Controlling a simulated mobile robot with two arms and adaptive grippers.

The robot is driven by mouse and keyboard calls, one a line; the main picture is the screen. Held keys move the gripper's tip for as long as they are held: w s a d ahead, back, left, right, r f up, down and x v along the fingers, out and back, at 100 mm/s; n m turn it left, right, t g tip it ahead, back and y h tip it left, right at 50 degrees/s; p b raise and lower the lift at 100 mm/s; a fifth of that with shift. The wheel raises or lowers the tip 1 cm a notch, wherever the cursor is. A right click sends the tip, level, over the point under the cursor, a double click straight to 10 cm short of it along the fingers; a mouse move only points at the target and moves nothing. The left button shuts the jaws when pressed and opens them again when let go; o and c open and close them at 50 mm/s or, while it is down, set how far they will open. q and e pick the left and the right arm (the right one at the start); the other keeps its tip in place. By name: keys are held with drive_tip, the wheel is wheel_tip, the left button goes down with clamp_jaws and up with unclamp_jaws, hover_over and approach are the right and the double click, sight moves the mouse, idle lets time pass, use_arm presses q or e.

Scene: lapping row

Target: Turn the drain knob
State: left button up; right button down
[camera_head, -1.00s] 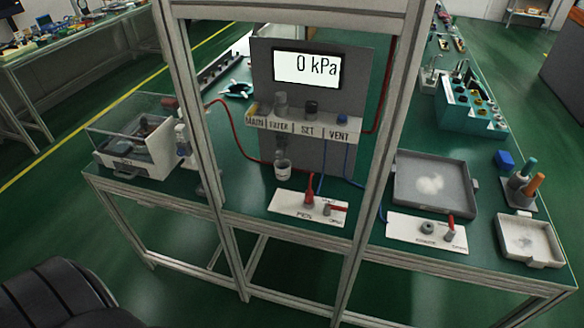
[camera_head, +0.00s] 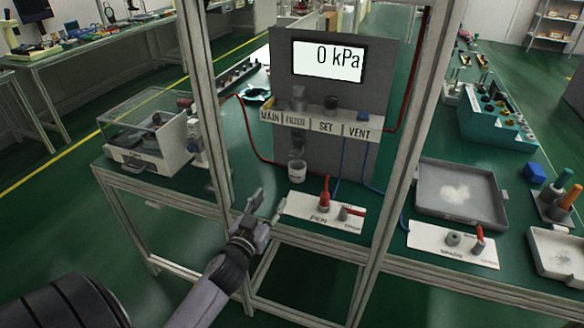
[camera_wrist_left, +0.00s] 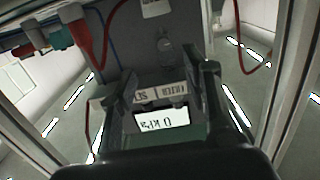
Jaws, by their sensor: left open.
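The grey pressure panel (camera_head: 370,110) stands behind the frame, with a display (camera_head: 328,61) reading 0 kPa. A labelled shelf (camera_head: 318,124) reads MAIN, FILTER, SET and VENT. My left gripper (camera_head: 266,207) is open and empty, in front of the bench edge, lower left of the cup. In the left wrist view its fingers (camera_wrist_left: 172,82) frame the upside-down display (camera_wrist_left: 162,121). My right gripper is not in view.
Two metal frame posts stand at left (camera_head: 213,120) and right (camera_head: 412,150) of the panel. A white PEN plate (camera_head: 300,208) with a red lever (camera_head: 324,194) lies right of my gripper. A clear-lidded box (camera_head: 150,128) stands left. Red and blue hoses hang around the panel.

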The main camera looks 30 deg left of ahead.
use_arm(q)
drive_tip(key=r, duration=0.2)
approach(294, 157)
drive_tip(key=x, duration=0.8)
drive_tip(key=shift+w+a+f, duration=0.1)
drive_tip(key=shift+w, duration=0.1)
drive_tip(key=shift+c, duration=0.5)
clamp_jaws()
